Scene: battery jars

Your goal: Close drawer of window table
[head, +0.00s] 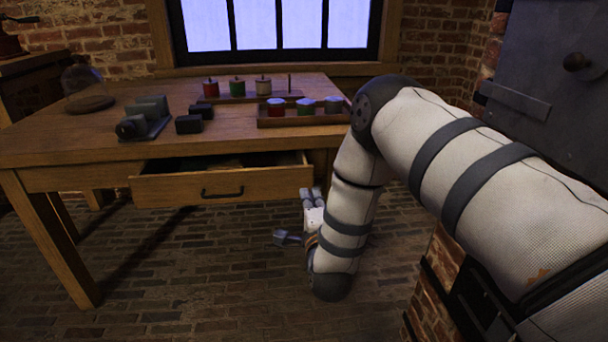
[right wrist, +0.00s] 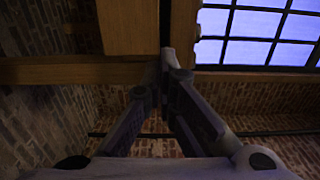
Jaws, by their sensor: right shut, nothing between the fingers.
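The window table (head: 40,145) is a brown wooden table below the window. Its drawer (head: 165,187) is pulled out toward me, with a dark handle (head: 222,193) on its front. The dark inside of the drawer is partly visible behind the front board. My right gripper (head: 311,192) is low beside the right end of the drawer front, with its fingers pointing up. In the right wrist view its fingers (right wrist: 168,62) come together, shut and empty, near a wooden edge. I cannot tell whether they touch the drawer. My left gripper is not in view.
A dark metal cabinet (head: 555,75) stands at right. The brick floor before the table is clear.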

